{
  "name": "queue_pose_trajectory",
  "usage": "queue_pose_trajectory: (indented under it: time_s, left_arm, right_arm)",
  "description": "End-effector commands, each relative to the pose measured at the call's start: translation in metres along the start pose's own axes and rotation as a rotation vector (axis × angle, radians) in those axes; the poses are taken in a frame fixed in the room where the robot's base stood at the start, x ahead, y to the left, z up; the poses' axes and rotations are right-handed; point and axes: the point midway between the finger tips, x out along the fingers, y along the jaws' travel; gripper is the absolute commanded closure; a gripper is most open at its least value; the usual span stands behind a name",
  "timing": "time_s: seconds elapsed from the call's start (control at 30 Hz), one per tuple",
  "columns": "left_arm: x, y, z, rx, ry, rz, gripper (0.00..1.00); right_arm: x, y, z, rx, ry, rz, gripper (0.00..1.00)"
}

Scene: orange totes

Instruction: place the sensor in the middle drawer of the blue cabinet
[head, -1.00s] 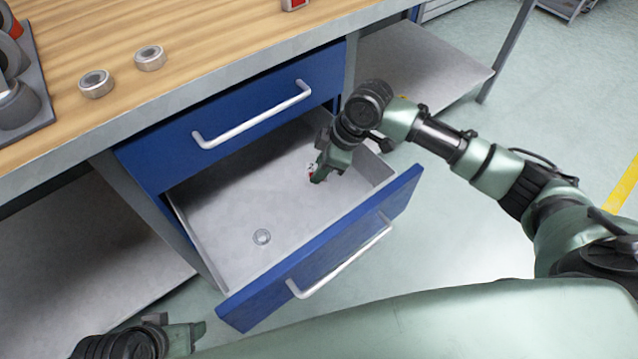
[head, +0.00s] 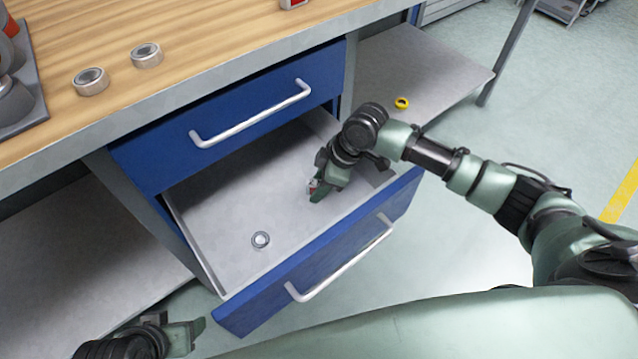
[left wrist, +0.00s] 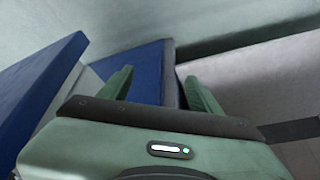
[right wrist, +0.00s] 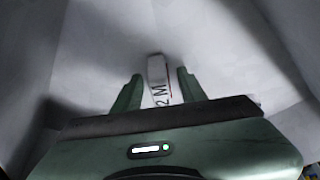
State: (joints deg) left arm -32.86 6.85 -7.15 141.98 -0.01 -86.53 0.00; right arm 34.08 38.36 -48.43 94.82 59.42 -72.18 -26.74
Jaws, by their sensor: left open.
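The blue cabinet (head: 140,158) stands under the bench. Its drawer just below the closed top one is pulled open; I see its blue front (head: 325,268) and grey floor (head: 225,205). My right gripper (head: 315,190) reaches down inside this drawer toward its right part. My left gripper (head: 203,330) is open and empty, outside the drawer at the lower left.
A small round metal part (head: 261,240) lies in the drawer's front left. The drawer floor between it and my gripper is clear. Two metal rings (head: 91,82) and a red-and-white piece (head: 293,3) are on the bench.

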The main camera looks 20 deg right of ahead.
Motion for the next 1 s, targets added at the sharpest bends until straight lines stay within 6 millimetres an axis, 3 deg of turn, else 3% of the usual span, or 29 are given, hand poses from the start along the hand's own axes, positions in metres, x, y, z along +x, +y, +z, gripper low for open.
queue_pose_trajectory:
  time_s: [0.17, 0.27, 0.4, 0.53, 0.67, 0.8, 1.0]
  left_arm:
    - [0.001, 0.0, 0.0, 0.0, 0.003, 0.0, 0.37]
    - [-0.004, 0.0, -0.001, 0.0, -0.003, 0.0, 0.37]
    - [-0.014, -0.002, 0.014, -0.003, -0.079, -0.002, 0.37]
    - [-0.021, -0.002, 0.01, -0.003, -0.076, -0.002, 0.37]
    - [-0.015, -0.002, 0.009, -0.002, -0.081, -0.002, 0.37]
    - [0.006, -0.001, 0.012, -0.001, -0.091, 0.0, 0.37]
    - [0.016, -0.001, 0.013, -0.001, -0.093, 0.001, 0.37]
  right_arm:
    - [-0.003, 0.001, -0.001, -0.001, 0.001, 0.001, 0.59]
    - [-0.015, 0.001, -0.002, 0.0, 0.001, 0.002, 0.59]
    - [-0.044, 0.001, -0.002, -0.001, 0.0, 0.004, 0.59]
    - [-0.073, 0.001, -0.002, 0.0, 0.0, 0.004, 0.59]
    - [-0.099, 0.001, -0.002, 0.0, 0.0, 0.002, 0.59]
    - [-0.115, 0.001, -0.002, 0.0, 0.0, 0.001, 0.59]
    - [-0.123, 0.0, -0.001, 0.0, 0.0, -0.001, 0.59]
